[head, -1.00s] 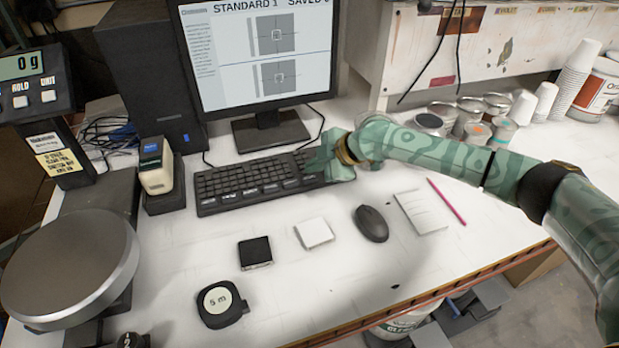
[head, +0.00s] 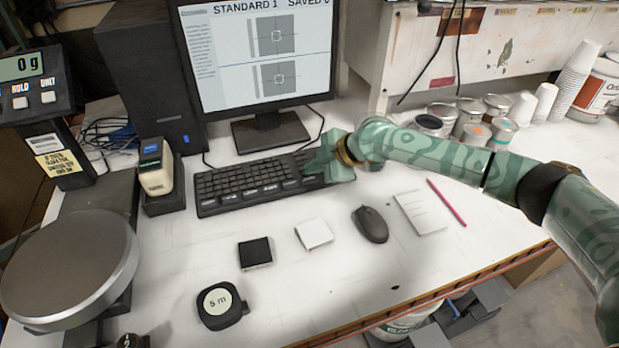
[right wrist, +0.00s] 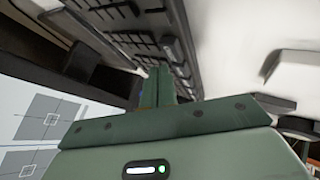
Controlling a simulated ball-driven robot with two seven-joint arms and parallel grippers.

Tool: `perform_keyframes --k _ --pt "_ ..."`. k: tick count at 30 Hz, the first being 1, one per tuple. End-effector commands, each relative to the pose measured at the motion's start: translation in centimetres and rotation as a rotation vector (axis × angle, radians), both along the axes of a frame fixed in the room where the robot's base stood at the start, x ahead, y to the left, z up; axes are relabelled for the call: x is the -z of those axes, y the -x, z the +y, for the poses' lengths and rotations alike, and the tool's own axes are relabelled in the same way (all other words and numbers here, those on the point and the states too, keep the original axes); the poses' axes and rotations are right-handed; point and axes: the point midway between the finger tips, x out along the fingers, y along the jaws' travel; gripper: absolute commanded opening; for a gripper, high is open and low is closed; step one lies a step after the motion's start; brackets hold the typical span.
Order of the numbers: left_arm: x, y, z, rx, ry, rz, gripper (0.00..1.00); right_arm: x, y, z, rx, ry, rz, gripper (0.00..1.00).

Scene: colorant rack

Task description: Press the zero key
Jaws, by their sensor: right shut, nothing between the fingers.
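The black keyboard (head: 250,183) lies on the white desk in front of the monitor. My right gripper (head: 314,166) is shut and empty, with its fingertips over the keyboard's right end. In the right wrist view the shut green fingers (right wrist: 157,88) reach toward the dark keyboard (right wrist: 150,40). The fingers cover part of the keys there. I cannot make out the zero key or tell whether the fingertips touch a key. The monitor (head: 258,50) reads "STANDARD 1" and "SAVED 0". My left gripper is not in view.
A scale display (head: 30,85) reading 0 g stands at the left, with its round pan (head: 70,265) below. A mouse (head: 370,224), notepad (head: 420,212), white block (head: 313,234), black block (head: 254,252) and tape measure (head: 220,305) lie in front. Cans (head: 468,118) stand at the back right.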

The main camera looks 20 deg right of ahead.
Motion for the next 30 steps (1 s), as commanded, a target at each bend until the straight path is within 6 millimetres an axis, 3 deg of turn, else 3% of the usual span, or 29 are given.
perform_keyframes --k 30 --pt "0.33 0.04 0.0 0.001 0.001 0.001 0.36 0.86 0.02 0.0 0.0 0.0 0.0 0.0"
